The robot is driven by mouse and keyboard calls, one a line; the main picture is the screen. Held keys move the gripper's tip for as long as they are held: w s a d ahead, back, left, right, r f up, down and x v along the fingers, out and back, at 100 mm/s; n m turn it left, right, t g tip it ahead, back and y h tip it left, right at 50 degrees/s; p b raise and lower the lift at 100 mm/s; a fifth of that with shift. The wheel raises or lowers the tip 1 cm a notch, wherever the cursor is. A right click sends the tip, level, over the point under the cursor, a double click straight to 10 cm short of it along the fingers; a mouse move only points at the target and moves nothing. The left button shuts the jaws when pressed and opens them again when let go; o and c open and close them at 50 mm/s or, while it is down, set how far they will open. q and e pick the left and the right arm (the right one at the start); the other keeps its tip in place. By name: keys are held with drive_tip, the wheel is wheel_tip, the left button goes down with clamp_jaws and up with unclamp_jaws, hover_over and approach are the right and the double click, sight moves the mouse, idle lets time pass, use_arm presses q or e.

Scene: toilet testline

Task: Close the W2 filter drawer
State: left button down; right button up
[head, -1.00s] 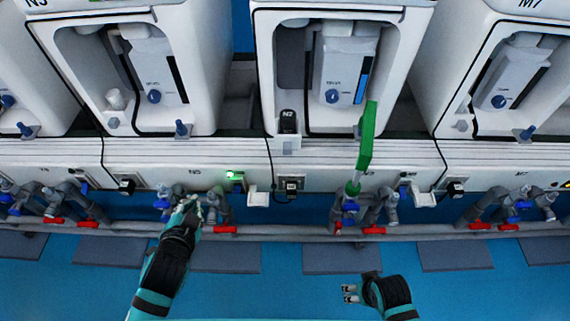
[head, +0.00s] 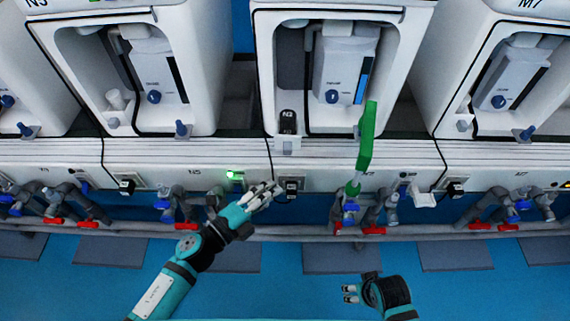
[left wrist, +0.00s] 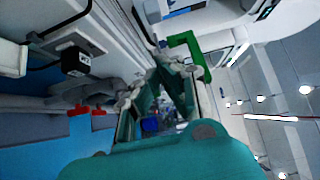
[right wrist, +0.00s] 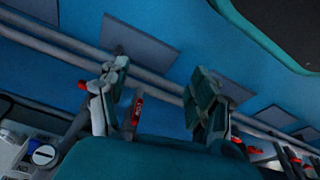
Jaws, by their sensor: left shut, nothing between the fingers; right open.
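My left gripper (head: 268,193) is shut and empty, held in front of the white lower panel (head: 215,157) below the middle bays. It covers the spot where a small white drawer stuck out of the panel, so I cannot tell whether it touches that drawer. Another small white drawer (head: 423,199) sticks out further right. A small black part (head: 287,121) above the panel has a label that looks like N2 or W2; I cannot read it surely. My right gripper (head: 349,293) is open and empty, low over the blue floor.
A green handle (head: 366,136) stands up from the pipes right of my left gripper. Pipes with red valve levers (head: 374,230) and blue valves run along the panel's foot. A black box (head: 291,187) sits by my left fingertips. The blue floor (head: 285,270) in front is clear.

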sight(284, 136)
use_arm(q)
drive_tip(key=w+d, duration=0.3)
drive_tip(key=w, duration=0.4)
drive_tip(key=shift+w+d+b, duration=0.3)
drive_tip(key=shift+w+d, duration=0.05)
use_arm(e)
drive_tip(key=shift+w+v, duration=0.2)
drive_tip(key=shift+v, duration=0.65)
use_arm(q)
drive_tip(key=w+b, duration=0.2)
drive_tip(key=w, duration=0.7)
drive_tip(key=shift+w+b, duration=0.25)
drive_tip(key=shift+b, duration=0.15)
drive_tip(key=shift+w, duration=0.2)
drive_tip(key=shift+r, duration=0.1)
use_arm(e)
drive_tip(key=w+v, duration=0.2)
drive_tip(key=v, duration=0.7)
drive_tip(key=shift+s+r+t, duration=0.25)
drive_tip(key=shift+r+t, duration=0.05)
drive_tip(key=shift+r, duration=0.4)
use_arm(q)
drive_tip(key=shift+a, duration=0.15)
